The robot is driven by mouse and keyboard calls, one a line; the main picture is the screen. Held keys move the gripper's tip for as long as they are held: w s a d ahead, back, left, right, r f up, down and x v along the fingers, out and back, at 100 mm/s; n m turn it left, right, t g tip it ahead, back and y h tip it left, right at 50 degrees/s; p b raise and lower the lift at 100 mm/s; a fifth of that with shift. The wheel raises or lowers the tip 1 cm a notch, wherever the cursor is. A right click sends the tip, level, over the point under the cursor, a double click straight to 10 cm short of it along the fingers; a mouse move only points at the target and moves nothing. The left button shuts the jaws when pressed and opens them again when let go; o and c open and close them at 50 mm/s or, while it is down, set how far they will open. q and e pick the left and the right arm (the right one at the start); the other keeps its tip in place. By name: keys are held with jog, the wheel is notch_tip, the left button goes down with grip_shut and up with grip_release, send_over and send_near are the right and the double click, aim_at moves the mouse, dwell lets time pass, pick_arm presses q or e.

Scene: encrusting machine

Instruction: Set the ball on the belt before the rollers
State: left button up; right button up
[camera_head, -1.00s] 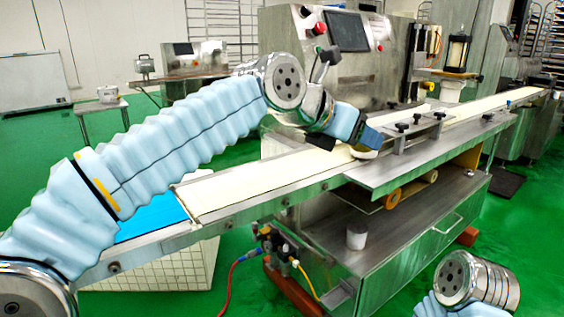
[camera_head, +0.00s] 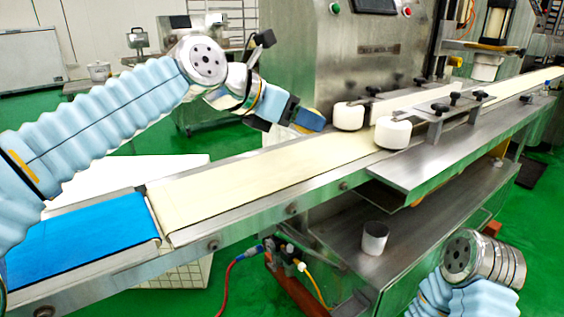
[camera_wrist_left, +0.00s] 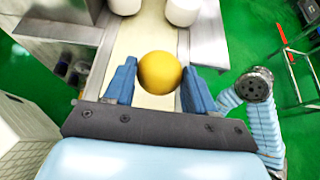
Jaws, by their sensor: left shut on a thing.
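The ball (camera_wrist_left: 159,73) is yellow-orange and sits between the blue fingers of my left gripper (camera_wrist_left: 160,88) in the left wrist view. In the head view my left gripper (camera_head: 309,119) is over the far side of the cream belt (camera_head: 250,180), left of the rollers; the ball is hidden there by the gripper. Two white rollers, the far one (camera_head: 349,116) and the near one (camera_head: 393,133), stand side by side at the belt. Their lower parts also show at the top of the wrist view (camera_wrist_left: 183,10). My right gripper is out of view.
A blue belt section (camera_head: 80,235) lies at the left end of the conveyor. A metal bracket with black knobs (camera_head: 437,120) spans the belt past the rollers. A white cup (camera_head: 374,238) stands on the lower shelf. The cream belt left of the rollers is clear.

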aim_at(282, 166)
pick_arm(q)
jog(key=a+f, duration=0.2)
jog(key=f+b, duration=0.1)
jog(key=shift+w+a+f, duration=0.25)
jog(key=shift+a+f, duration=0.05)
jog(key=shift+a, duration=0.1)
jog(key=f+b, duration=0.2)
jog(key=f, duration=0.1)
jog(key=shift+a+f, duration=0.2)
jog(key=shift+f, duration=0.05)
jog(key=shift+r, duration=0.1)
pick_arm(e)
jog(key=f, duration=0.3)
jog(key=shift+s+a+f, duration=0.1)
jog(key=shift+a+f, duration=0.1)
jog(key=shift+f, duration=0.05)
pick_arm(q)
jog(key=o, duration=1.1)
jog(key=p+v, duration=0.1)
jog(key=v, duration=1.1)
jog(key=shift+p, duration=0.4)
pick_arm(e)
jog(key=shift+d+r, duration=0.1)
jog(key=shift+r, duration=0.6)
